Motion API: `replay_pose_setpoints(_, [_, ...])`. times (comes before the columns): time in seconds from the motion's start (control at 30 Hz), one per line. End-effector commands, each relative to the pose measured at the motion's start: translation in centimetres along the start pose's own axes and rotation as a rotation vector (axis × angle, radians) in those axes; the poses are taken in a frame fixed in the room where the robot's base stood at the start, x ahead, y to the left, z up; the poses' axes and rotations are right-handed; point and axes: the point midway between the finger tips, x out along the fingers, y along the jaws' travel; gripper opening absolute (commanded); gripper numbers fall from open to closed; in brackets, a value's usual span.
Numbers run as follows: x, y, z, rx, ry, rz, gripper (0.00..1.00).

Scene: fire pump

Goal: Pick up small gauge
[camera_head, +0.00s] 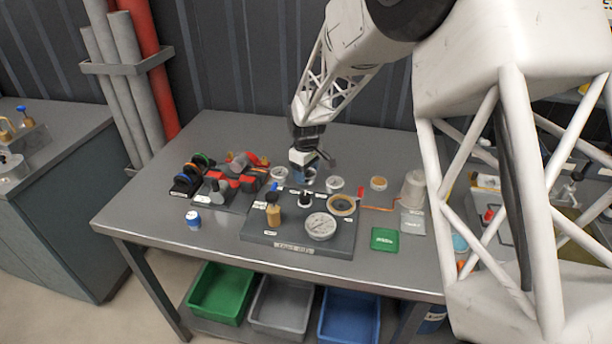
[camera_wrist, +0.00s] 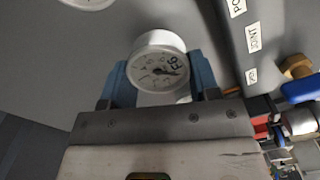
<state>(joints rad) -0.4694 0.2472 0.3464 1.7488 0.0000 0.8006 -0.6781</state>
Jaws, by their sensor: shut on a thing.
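A small white gauge (camera_wrist: 158,62) with a round dial and a needle sits between the two blue fingers of my gripper (camera_wrist: 160,84) in the wrist view. The fingers are shut on its sides and its dial faces the wrist camera. In the head view my gripper (camera_head: 308,178) is over the table, just behind the dark fixture board (camera_head: 275,240). The held gauge is mostly hidden there. Other small round white pieces stand nearby, one left (camera_head: 280,173) and one right (camera_head: 335,183) of my gripper. A larger gauge (camera_head: 321,225) lies on the board.
The board also carries a brass valve piece (camera_head: 273,212) and a ring-shaped part (camera_head: 342,205). Bins sit below.

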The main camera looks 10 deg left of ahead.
Motion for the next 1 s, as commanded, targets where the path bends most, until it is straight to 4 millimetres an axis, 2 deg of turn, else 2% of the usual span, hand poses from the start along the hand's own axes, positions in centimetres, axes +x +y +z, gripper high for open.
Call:
replay_pose_setpoints(0.5, [-7.3, 0.0, 0.0, 0.0, 0.002, 0.002, 0.29])
replay_pose_setpoints(0.7, [-8.5, 0.0, 0.0, 0.0, 0.001, 0.001, 0.29])
replay_pose_setpoints(1.0, [-8.6, 0.0, 0.0, 0.0, 0.001, 0.001, 0.29])
